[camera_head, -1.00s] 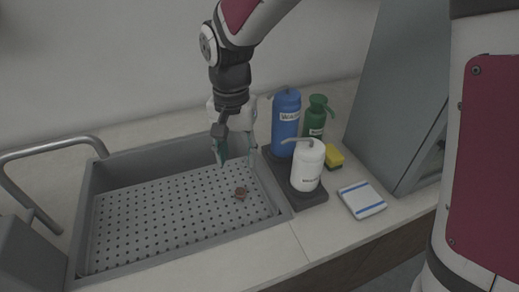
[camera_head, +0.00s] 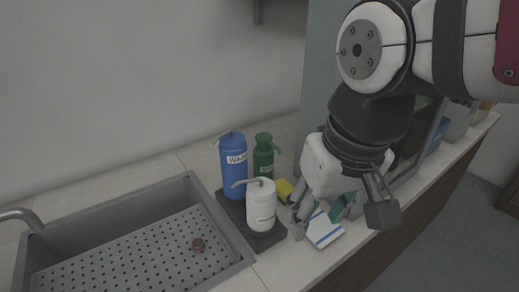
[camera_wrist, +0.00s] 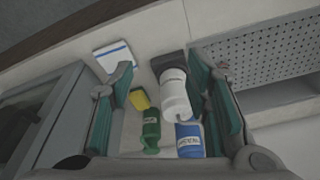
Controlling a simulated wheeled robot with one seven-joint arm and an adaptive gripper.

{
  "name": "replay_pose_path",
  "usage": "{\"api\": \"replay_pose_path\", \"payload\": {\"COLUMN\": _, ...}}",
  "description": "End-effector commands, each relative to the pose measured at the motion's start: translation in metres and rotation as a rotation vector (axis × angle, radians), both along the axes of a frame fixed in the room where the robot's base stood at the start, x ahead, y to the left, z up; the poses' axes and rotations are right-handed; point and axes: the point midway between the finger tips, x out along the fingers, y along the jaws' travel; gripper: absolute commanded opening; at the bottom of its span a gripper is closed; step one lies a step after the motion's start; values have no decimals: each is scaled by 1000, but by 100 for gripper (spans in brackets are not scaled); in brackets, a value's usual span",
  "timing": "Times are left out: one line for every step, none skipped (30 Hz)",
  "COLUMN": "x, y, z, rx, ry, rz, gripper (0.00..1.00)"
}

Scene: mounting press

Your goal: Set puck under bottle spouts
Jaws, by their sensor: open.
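A small brown puck (camera_head: 198,245) lies on the perforated floor of the sink (camera_head: 115,262) in the head view. My gripper (camera_head: 322,212) is open and empty, above the counter right of the white bottle.
A yellow sponge (camera_head: 284,190) lies beside the tray. A white cloth with blue stripes (camera_head: 324,232) lies on the counter near my gripper, partly hidden by it. A tall grey cabinet (camera_head: 325,75) stands behind the arm. The sink's faucet (camera_head: 18,214) is at left.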

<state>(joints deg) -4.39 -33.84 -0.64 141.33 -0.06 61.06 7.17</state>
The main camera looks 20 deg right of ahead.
Motion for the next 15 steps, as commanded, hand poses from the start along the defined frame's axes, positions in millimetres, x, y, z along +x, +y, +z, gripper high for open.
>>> {"api": "replay_pose_path", "payload": {"x": -13, "y": -6, "z": -1, "rx": -4, "ry": -17, "rz": 7, "gripper": 44}}
{"api": "replay_pose_path", "payload": {"x": -19, "y": -8, "z": -2, "rx": -8, "ry": -22, "rz": 15, "gripper": 44}}
{"api": "replay_pose_path", "payload": {"x": -26, "y": -10, "z": -3, "rx": -13, "ry": -28, "rz": 23, "gripper": 44}}
{"api": "replay_pose_path", "payload": {"x": -30, "y": -12, "z": -5, "rx": -15, "ry": -31, "rz": 29, "gripper": 44}}
{"api": "replay_pose_path", "payload": {"x": -33, "y": -13, "z": -6, "rx": -17, "ry": -35, "rz": 34, "gripper": 44}}
{"api": "replay_pose_path", "payload": {"x": -37, "y": -14, "z": -7, "rx": -20, "ry": -38, "rz": 40, "gripper": 44}}
{"api": "replay_pose_path", "payload": {"x": -39, "y": -15, "z": -7, "rx": -21, "ry": -40, "rz": 43, "gripper": 44}}
{"api": "replay_pose_path", "payload": {"x": -41, "y": -15, "z": -8, "rx": -22, "ry": -40, "rz": 45, "gripper": 44}}
{"api": "replay_pose_path", "payload": {"x": -42, "y": -16, "z": -8, "rx": -23, "ry": -41, "rz": 48, "gripper": 44}}
{"api": "replay_pose_path", "payload": {"x": -43, "y": -16, "z": -9, "rx": -24, "ry": -41, "rz": 49, "gripper": 44}}
{"api": "replay_pose_path", "payload": {"x": -43, "y": -16, "z": -9, "rx": -24, "ry": -41, "rz": 50, "gripper": 44}}
{"api": "replay_pose_path", "payload": {"x": -43, "y": -16, "z": -9, "rx": -24, "ry": -41, "rz": 51, "gripper": 44}}
{"api": "replay_pose_path", "payload": {"x": -43, "y": -16, "z": -9, "rx": -24, "ry": -40, "rz": 51, "gripper": 44}}
{"api": "replay_pose_path", "payload": {"x": -43, "y": -16, "z": -9, "rx": -24, "ry": -40, "rz": 50, "gripper": 44}}
{"api": "replay_pose_path", "payload": {"x": -43, "y": -16, "z": -8, "rx": -24, "ry": -40, "rz": 50, "gripper": 44}}
